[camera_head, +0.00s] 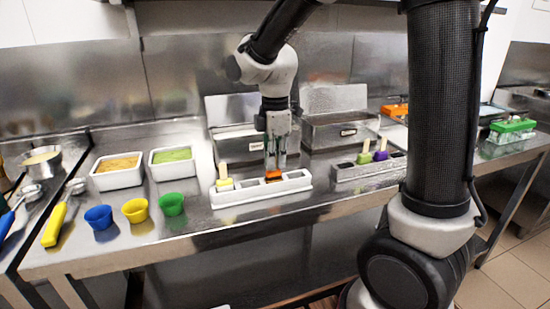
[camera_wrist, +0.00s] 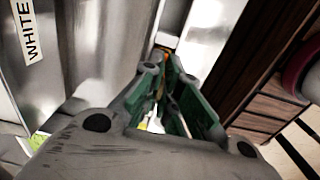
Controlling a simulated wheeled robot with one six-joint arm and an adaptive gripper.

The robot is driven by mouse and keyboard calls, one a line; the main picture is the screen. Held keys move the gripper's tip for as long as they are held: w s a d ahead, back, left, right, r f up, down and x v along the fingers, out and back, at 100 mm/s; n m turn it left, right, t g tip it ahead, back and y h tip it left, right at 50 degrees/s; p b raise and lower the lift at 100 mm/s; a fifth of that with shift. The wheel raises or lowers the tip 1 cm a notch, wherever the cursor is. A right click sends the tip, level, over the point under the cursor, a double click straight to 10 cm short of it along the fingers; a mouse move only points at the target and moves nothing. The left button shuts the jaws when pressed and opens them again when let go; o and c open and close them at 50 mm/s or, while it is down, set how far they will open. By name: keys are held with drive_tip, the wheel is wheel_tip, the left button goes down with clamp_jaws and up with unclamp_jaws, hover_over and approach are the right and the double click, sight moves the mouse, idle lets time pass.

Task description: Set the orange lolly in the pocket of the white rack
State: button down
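The white rack (camera_head: 252,195) stands on the steel counter. A pale yellow lolly (camera_head: 224,183) stands upright in its left end, stick up. My gripper (camera_head: 275,163) points straight down over the middle-right part of this rack. The orange lolly (camera_head: 273,174) is directly below the fingertips, at the level of the rack's top. Its stick is hidden between the fingers, which look closed on it. In the wrist view the green-padded fingers (camera_wrist: 165,70) converge on a small orange patch. I cannot tell how deep the lolly sits in a pocket.
A grey rack (camera_head: 350,175) with green and purple lollies stands to the right. Two steel bins (camera_head: 232,140) are close behind my gripper. Blue, yellow and green cups (camera_head: 171,204) and two white tubs (camera_head: 117,179) stand to the left. The counter's front edge is clear.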

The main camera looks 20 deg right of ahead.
drive_tip(key=c, duration=1.6)
unclamp_jaws()
drive_tip(key=shift+o, duration=0.2)
wheel_tip(320, 180, up, 12)
